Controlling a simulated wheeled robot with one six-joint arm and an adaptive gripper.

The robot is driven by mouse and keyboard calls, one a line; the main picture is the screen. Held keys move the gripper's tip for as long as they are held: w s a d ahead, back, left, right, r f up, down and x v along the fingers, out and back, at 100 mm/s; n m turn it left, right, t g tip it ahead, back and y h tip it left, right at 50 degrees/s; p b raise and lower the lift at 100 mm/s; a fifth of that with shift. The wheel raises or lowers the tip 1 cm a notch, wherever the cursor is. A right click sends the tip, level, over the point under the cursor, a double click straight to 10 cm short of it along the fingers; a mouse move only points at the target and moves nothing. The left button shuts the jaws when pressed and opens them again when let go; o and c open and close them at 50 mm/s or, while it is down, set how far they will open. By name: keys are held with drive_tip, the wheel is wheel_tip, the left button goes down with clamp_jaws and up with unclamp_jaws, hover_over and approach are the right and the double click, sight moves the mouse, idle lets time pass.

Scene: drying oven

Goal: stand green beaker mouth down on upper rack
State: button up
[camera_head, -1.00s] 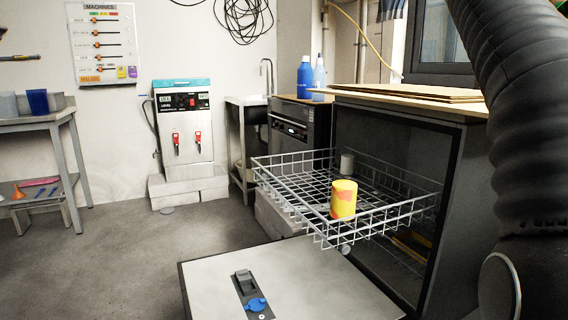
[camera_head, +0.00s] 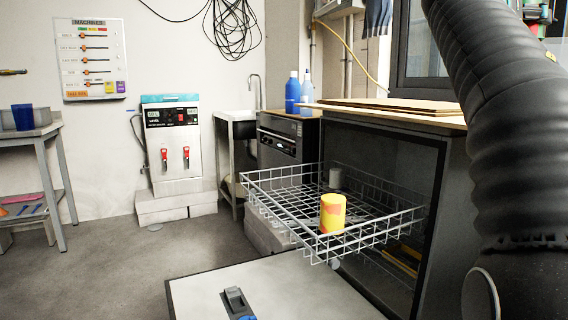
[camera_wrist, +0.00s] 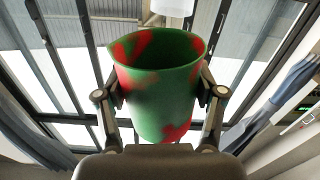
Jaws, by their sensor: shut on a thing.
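The green beaker (camera_wrist: 158,105), with red patches, is in the wrist view between the fingers of my gripper (camera_wrist: 162,88). My gripper is shut on its sides. Its open mouth shows at the top of that view, and windows lie behind it. The upper rack (camera_head: 284,231) is a white wire basket in the head view, pulled out of the dark oven (camera_head: 443,200). A yellow beaker with orange patches (camera_head: 332,213) stands on it. A pale grey cup (camera_head: 336,178) shows farther back. My gripper and the green beaker are outside the head view.
The oven's open door (camera_head: 270,290) lies low in front of the rack. A lower rack with yellow items (camera_head: 400,257) is partly visible inside. Brown boards (camera_head: 395,107) lie on the oven top. Open rack floor shows around the yellow beaker.

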drive_tip(key=n+p, duration=1.5)
drive_tip(key=n, duration=1.9)
drive_tip(key=shift+s+n, duration=0.1)
drive_tip(key=shift+n, duration=0.2)
